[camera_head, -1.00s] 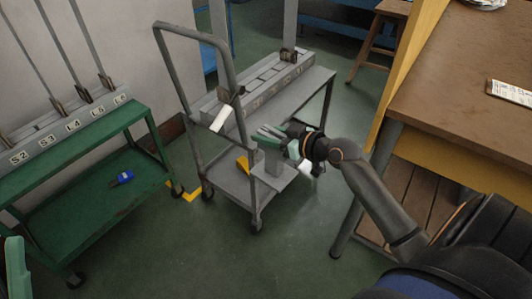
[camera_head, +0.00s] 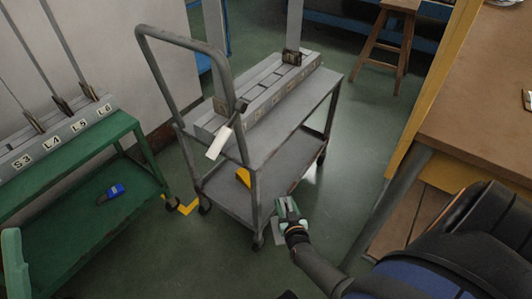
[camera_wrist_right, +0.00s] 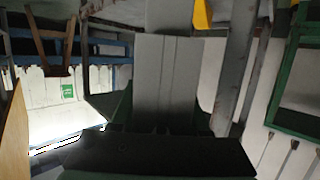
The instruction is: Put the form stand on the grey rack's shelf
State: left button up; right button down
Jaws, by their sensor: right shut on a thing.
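My right gripper (camera_head: 287,207) is shut on the form stand (camera_head: 279,236), a grey piece mostly hidden behind the gripper and wrist in the head view. In the right wrist view the form stand (camera_wrist_right: 166,80) is a plain grey block filling the middle, above the dark gripper parts. The grey rack (camera_head: 258,190) is a wheeled cart with a tall handle. The gripper and stand are in front of the rack's near right corner, outside the shelf. I do not see my left gripper.
A green rack (camera_head: 85,160) is at left, a brown table (camera_head: 480,120) at right. Floor (camera_head: 225,260) in front is clear.

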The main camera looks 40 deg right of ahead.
aim_at(268, 171)
jog(key=i+l+u, duration=0.1)
jog(key=i+l, duration=0.6)
